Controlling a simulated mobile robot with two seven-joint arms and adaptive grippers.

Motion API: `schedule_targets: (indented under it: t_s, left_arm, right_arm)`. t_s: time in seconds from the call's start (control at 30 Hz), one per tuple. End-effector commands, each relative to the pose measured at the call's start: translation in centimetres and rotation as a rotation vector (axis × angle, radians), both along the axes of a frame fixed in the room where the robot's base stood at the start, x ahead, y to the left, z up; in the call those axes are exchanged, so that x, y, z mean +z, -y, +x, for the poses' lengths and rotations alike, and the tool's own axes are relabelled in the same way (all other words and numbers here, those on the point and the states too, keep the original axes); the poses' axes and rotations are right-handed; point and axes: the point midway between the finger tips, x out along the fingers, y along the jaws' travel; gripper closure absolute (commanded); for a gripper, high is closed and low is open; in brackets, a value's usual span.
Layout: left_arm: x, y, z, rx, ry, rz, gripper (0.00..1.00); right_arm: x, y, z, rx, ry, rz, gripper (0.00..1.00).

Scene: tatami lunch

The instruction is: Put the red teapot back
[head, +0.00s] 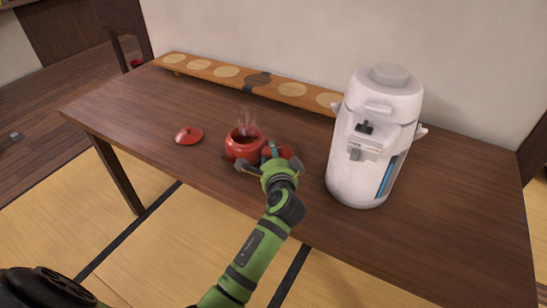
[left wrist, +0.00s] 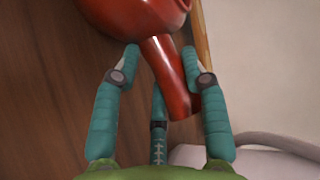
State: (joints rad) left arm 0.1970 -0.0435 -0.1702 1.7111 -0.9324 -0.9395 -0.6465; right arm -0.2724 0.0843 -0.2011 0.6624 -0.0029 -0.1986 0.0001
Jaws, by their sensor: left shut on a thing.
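The red teapot (head: 244,143) stands on the wooden table without its lid, and steam rises from its open top. My left gripper (head: 271,156) is at the teapot's right side, shut on its handle. In the left wrist view the red handle (left wrist: 168,75) lies between the fingers of my left gripper (left wrist: 160,62), with part of the pot's body above. The red lid (head: 188,135) lies on the table to the left of the teapot. My right gripper is not in view.
A white hot-water dispenser (head: 360,170) stands close to the right of the teapot. A long wooden board (head: 238,87) with several pale round spots and one dark one runs along the table's back by the wall. The table (head: 130,110) is clear at left.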

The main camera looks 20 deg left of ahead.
Motion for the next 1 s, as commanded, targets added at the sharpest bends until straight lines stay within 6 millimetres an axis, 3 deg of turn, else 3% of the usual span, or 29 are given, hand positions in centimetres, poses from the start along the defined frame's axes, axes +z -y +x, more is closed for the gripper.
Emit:
schedule_targets:
  t_s: [0.07,0.1,0.13,0.57,1.0]
  left_arm:
    - [0.2,0.0,0.1,-0.001,0.005,0.004,1.0]
    - [0.0,0.0,0.0,0.0,0.0,0.0,0.41]
    - [0.0,0.0,0.0,0.0,0.0,0.0,0.33]
    - [0.2,0.3,-0.4,-0.001,0.0,0.0,0.33]
    - [2.3,4.6,-7.4,0.001,0.0,-0.004,0.33]
  right_arm:
    - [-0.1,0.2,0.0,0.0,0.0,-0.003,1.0]
    - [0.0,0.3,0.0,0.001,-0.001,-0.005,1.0]
    - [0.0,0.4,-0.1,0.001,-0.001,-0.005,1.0]
    - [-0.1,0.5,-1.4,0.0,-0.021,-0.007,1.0]
    - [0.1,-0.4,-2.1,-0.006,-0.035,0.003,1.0]
